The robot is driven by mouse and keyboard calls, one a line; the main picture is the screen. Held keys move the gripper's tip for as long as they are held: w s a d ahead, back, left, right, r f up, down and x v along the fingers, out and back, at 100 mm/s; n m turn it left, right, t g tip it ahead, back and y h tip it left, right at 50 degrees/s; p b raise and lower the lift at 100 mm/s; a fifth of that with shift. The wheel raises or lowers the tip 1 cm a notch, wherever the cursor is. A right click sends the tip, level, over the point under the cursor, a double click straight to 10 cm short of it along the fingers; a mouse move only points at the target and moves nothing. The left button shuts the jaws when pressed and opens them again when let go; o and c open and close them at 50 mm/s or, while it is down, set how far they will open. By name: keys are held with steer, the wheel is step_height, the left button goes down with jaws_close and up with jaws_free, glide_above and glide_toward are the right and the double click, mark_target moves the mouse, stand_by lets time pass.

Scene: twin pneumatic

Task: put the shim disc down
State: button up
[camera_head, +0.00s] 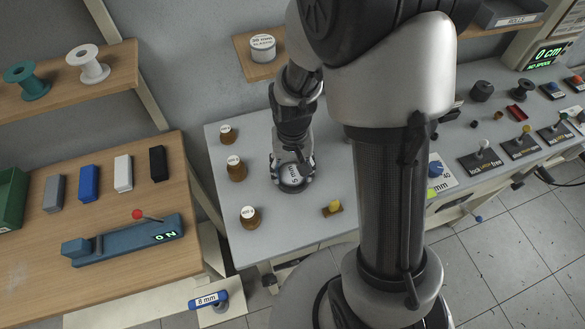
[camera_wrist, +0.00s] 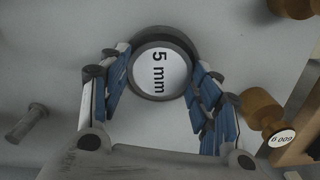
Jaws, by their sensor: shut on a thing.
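The shim disc is a round grey disc with a white top marked "5 mm" (camera_wrist: 160,72). In the wrist view my gripper (camera_wrist: 161,66) is shut on it, with a blue-padded finger on either side. In the head view the disc (camera_head: 292,176) and my gripper (camera_head: 291,156) are low over the left part of the grey table (camera_head: 325,225). A dark shadow shows along the disc's far rim. I cannot tell whether its underside touches the table.
Brown knobbed weights stand left of the disc, the nearest (camera_head: 237,170) close by. Bare table surrounds the disc.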

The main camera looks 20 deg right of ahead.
steer(key=shift+f, duration=0.35)
steer(key=shift+s+f+b, duration=0.25)
steer(key=shift+s+b, duration=0.05)
steer(key=shift+b, duration=0.05)
steer(key=o, duration=1.2)
steer(key=shift+w+f, duration=0.1)
steer(key=shift+w, duration=0.05)
steer(key=shift+c, duration=0.2)
steer(key=shift+w, duration=0.1)
